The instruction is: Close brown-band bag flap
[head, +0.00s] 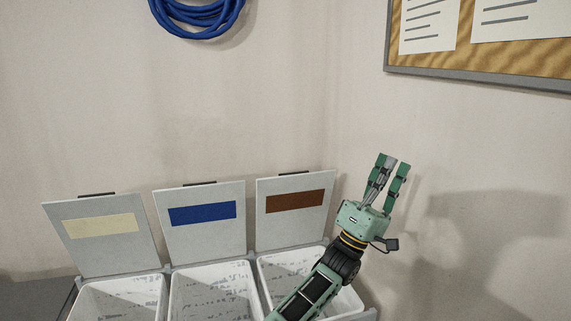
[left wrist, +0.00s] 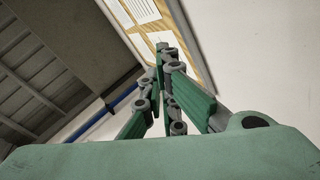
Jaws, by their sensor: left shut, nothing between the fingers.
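The flap with the brown band (head: 296,202) stands raised at the back of the right-hand white bin (head: 352,303) in the head view. The bin's opening shows partly; my left arm crosses in front of it. My left gripper (head: 393,160) is raised to the right of the brown-band flap, fingers pointing up, apart from the flap. It is shut with nothing in it. In the left wrist view its green fingers (left wrist: 162,62) converge, with the wall and ceiling behind. My right gripper is not in view.
Two more open bins stand to the left, with a blue-band flap (head: 202,213) and a cream-band flap (head: 100,228), both raised. A coiled blue hose (head: 200,14) hangs above. A cork board (head: 480,58) is on the right wall.

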